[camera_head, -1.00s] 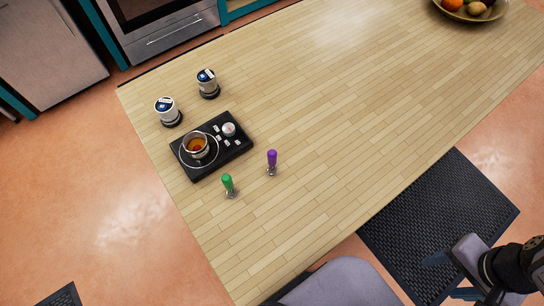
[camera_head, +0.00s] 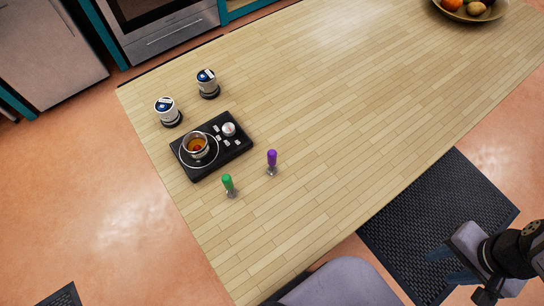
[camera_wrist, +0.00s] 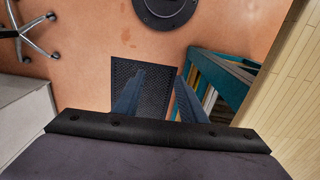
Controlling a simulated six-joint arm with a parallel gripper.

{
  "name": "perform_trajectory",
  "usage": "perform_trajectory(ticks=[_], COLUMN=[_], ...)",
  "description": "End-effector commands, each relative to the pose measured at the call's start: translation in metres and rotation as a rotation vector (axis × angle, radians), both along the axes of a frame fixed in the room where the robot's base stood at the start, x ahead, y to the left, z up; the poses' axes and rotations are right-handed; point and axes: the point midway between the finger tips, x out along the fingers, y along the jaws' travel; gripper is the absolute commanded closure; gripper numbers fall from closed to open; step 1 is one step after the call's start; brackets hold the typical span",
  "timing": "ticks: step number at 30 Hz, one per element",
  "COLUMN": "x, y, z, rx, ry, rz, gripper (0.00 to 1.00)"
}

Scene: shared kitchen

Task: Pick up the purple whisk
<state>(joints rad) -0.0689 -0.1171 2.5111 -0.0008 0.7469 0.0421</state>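The purple whisk (camera_head: 272,161) stands upright on the wooden table (camera_head: 330,120), its purple handle up and its metal end at the tabletop. A similar green whisk (camera_head: 228,184) stands to its left and a little nearer. My gripper (camera_head: 446,267) is at the lower right, beyond the table edge and over the dark floor mat, far from the purple whisk. In the wrist view its two blue fingers (camera_wrist: 158,95) are apart with nothing between them. The whisk is not in the wrist view.
A fruit bowl (camera_head: 468,14) is at the far right. A grey chair (camera_head: 340,284) is at the near edge.

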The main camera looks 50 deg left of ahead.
Motion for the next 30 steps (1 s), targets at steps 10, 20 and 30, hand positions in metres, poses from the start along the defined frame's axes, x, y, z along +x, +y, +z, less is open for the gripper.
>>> perform_trajectory(ticks=[10, 20, 30], x=[0.033, 0.003, -0.093], y=[0.109, 0.243, 0.354], z=[0.039, 0.081, 0.122], rx=[0.006, 0.015, 0.023], ry=[-0.006, -0.004, 0.003], rz=[0.132, 0.263, 0.389], gripper=[0.62, 0.62, 0.62])
